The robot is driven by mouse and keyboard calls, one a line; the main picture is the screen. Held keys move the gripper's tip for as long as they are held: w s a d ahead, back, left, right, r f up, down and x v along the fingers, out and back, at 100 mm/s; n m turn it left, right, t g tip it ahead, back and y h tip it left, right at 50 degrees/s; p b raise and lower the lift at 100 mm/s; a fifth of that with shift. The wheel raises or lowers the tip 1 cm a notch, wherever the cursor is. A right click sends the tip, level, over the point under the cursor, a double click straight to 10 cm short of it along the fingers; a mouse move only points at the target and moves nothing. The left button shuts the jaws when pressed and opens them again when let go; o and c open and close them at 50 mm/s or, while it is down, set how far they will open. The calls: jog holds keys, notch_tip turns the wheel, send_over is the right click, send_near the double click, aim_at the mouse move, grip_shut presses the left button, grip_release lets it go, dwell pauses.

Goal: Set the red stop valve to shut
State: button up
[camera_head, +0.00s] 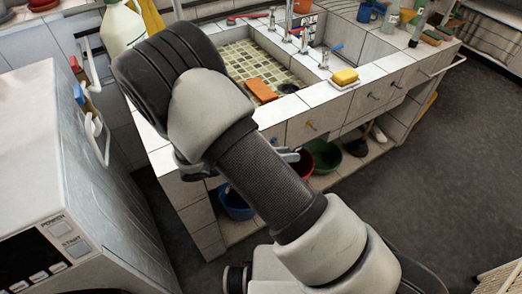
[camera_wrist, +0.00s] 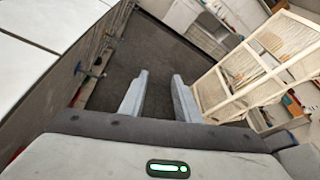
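Two red parts show in the head view, and I cannot tell for sure which is the stop valve. One is a small red handle (camera_head: 73,63) by a white pipe, above a blue one (camera_head: 79,93), behind the white appliance. How far either is turned is too small to tell. In the wrist view my gripper (camera_wrist: 158,97) is open and empty, its two fingers apart over dark floor. In the head view my arm mostly hides it beside the counter front.
The tiled sink (camera_head: 239,55) holds an orange block (camera_head: 261,90). A yellow sponge (camera_head: 345,76) lies on the counter. The white appliance (camera_head: 50,160) stands left. A blue bucket (camera_head: 236,203) sits under the counter. A wooden rack (camera_wrist: 258,65) shows in the wrist view. Floor at right is clear.

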jog(key=s+a+f+n+t+y+b, duration=0.1)
jog(key=a+f+n+t+y+b, duration=0.2)
jog(key=f+n, duration=0.5)
jog(key=a+f+n+t+y+b, duration=0.2)
jog(key=a+f+n+t+y, duration=0.15)
jog(key=f+n+t, duration=0.55)
jog(key=s+a+f+n+t+y+b, duration=0.1)
jog(key=a+f+n+y+b, duration=0.25)
jog(key=f, duration=0.75)
jog(key=shift+n+h, duration=0.3)
jog(key=shift+n, duration=0.45)
jog(key=x, duration=1.1)
jog(key=a+x, duration=0.1)
jog(key=x, duration=0.5)
jog(key=shift+w+r+b, duration=0.1)
jog(key=shift+b, duration=0.25)
grip_shut()
